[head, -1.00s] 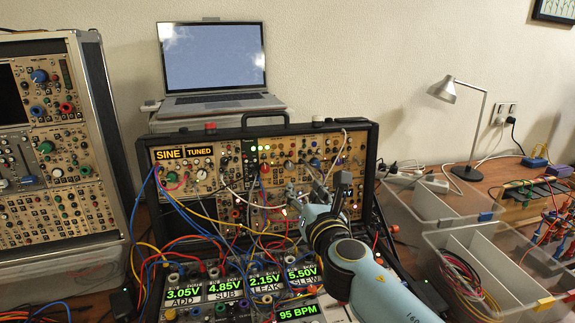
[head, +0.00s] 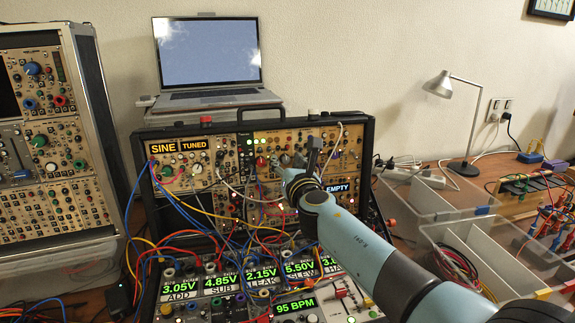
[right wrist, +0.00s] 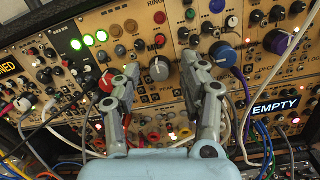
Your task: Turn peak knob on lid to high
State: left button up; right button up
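The lid (head: 368,150) is the upright upper half of a black synth case, packed with tan modules. My right gripper (head: 284,172) reaches up to the middle of the lid in the head view, its fingertips partly hidden by my arm. In the right wrist view my right gripper (right wrist: 160,64) is open, its two fingers apart. A large grey knob (right wrist: 158,68) shows between the fingertips; I cannot tell whether they touch it. My left gripper is not in view.
A red knob (right wrist: 107,81) is just left of the fingers and a blue knob (right wrist: 222,54) just right. Patch cables (head: 190,210) hang across the lid's left side. A laptop (head: 207,60) stands behind the case. Clear bins (head: 485,262) are at right.

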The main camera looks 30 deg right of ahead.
grip_shut()
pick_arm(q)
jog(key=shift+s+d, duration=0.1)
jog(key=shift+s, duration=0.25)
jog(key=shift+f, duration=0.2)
pick_arm(e)
jog(key=shift+m, duration=0.4)
jog(key=m+b, duration=0.2)
jog(key=m, duration=0.1)
jog(key=shift+a+f+m+h, duration=0.1)
jog(key=shift+m+h, duration=0.2)
jog(key=shift+m, duration=0.1)
jog(key=m+b, duration=0.1)
jog(key=m, duration=0.4)
jog(key=shift+h, duration=0.3)
jog(key=m+g+b, duration=0.1)
jog(key=m+b, duration=0.1)
jog(key=m, duration=0.2)
jog(key=shift+a+m, duration=0.1)
jog(key=shift+m, duration=0.3)
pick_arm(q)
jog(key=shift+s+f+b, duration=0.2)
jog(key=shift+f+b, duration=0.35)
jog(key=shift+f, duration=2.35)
pick_arm(e)
jog(key=shift+m+g, duration=0.4)
jog(key=shift+m, duration=1.9)
jog(key=shift+r, duration=0.2)
